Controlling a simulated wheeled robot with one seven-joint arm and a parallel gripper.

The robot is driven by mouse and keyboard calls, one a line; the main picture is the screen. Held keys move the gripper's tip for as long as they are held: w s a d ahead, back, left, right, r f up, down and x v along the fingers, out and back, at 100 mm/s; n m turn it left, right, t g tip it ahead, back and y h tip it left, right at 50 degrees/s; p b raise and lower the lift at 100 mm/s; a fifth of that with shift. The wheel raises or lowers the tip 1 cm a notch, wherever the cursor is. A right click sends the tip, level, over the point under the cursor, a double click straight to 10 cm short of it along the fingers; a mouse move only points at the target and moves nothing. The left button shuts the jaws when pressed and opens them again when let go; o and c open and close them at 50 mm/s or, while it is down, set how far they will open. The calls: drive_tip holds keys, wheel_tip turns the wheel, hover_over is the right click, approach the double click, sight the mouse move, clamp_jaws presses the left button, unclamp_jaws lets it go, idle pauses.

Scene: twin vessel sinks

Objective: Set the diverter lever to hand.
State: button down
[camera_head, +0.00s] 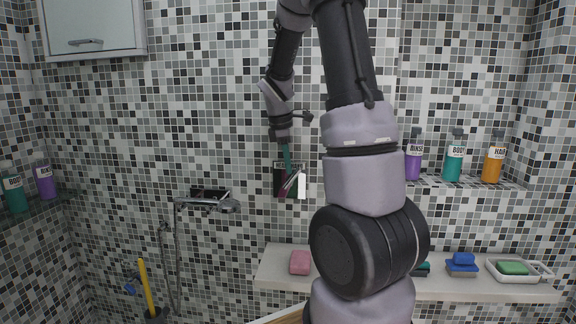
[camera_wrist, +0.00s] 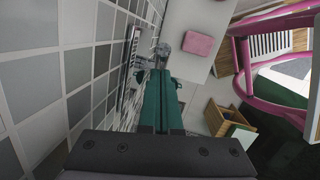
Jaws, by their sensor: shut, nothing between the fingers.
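A dark plate (camera_head: 279,182) with a light label and a white part is on the tiled wall, just below my gripper in the head view. A slanted bar crosses this plate; I cannot tell for sure that it is the diverter lever, nor read its setting. My gripper (camera_head: 287,165) points down, its green fingers overlapping the plate's top. In the wrist view the green fingers (camera_wrist: 162,76) are together and hold nothing. A flat fitting (camera_wrist: 131,55) on the wall lies just left of the fingertips, seen nearly edge-on. Whether they touch it is unclear.
A mixer (camera_head: 210,200) with a hose is on the wall at left. A bench (camera_head: 280,272) below carries a pink soap (camera_head: 300,262) and a tray (camera_head: 520,277). Bottles stand on shelves at both sides. A pink-framed seat (camera_wrist: 245,60) is at right in the wrist view.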

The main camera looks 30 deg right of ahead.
sight(298, 169)
drive_tip(key=shift+s+d+f, duration=0.35)
drive_tip(key=shift+s+d, duration=0.15)
drive_tip(key=shift+d, duration=0.3)
drive_tip(key=shift+s+d+f, duration=0.2)
drive_tip(key=shift+s+d, duration=0.1)
drive_tip(key=shift+d, duration=0.1)
drive_tip(key=a+r, duration=0.3)
drive_tip(key=r, duration=1)
drive_tip(key=s+a+r+m+t+y, duration=0.2)
drive_tip(key=s+a+m+t, duration=0.1)
drive_tip(key=s+a+m, duration=0.3)
drive_tip(key=s+a+r+m+t+y, duration=0.2)
drive_tip(key=s+a+m, duration=0.5)
drive_tip(key=s+m, duration=0.4)
drive_tip(key=shift+s+t, duration=0.8)
drive_tip(key=shift+s, duration=0.05)
